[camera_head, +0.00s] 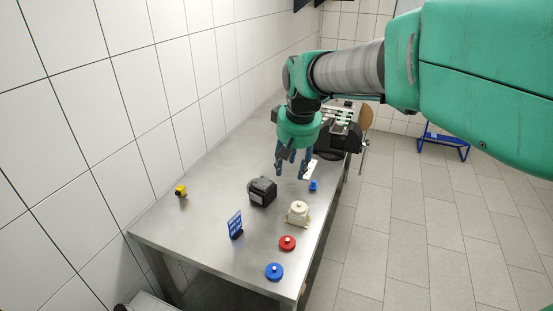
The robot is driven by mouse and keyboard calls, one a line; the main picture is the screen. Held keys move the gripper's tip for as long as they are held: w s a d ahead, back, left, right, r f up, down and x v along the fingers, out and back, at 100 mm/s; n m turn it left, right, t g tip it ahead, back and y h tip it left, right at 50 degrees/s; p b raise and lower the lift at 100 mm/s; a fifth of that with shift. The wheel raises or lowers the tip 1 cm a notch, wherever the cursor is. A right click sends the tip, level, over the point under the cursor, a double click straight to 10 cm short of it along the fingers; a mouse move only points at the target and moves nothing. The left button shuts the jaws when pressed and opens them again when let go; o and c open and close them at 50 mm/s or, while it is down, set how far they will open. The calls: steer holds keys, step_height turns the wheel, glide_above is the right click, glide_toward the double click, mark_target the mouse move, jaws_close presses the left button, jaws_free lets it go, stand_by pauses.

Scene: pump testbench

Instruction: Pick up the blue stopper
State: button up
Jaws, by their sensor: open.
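Two blue things could be the blue stopper. A small blue piece (313,186) stands near the table's right edge. A round blue disc with a light knob (274,272) lies at the table's front right corner. My gripper (291,172) points down above the table with its fingers apart and nothing seen between them. It is just up and left of the small blue piece in the picture, and apart from it. It is far behind the blue disc. The exact height of my fingertips cannot be told.
On the steel table (185,230) are a black block-shaped part (262,191), a cream housing (298,213), a red disc (287,243), a blue upright rack (235,225) and a yellow piece (181,190). Dark equipment (347,137) stands behind my gripper. The table's left front is mostly clear.

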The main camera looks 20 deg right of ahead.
steer(key=w+d+f+g+p, duration=0.15)
steer(key=w+d+p, duration=0.25)
steer(key=w+d, duration=0.5)
steer(key=g+p, duration=0.2)
steer(key=p, duration=0.5)
glide_above(314, 181)
step_height(314, 181, down, 18)
steer(key=shift+w+d+y, duration=0.1)
steer(key=shift+y, duration=0.2)
steer(key=shift+f, duration=4.3)
steer(key=shift+f, duration=2.6)
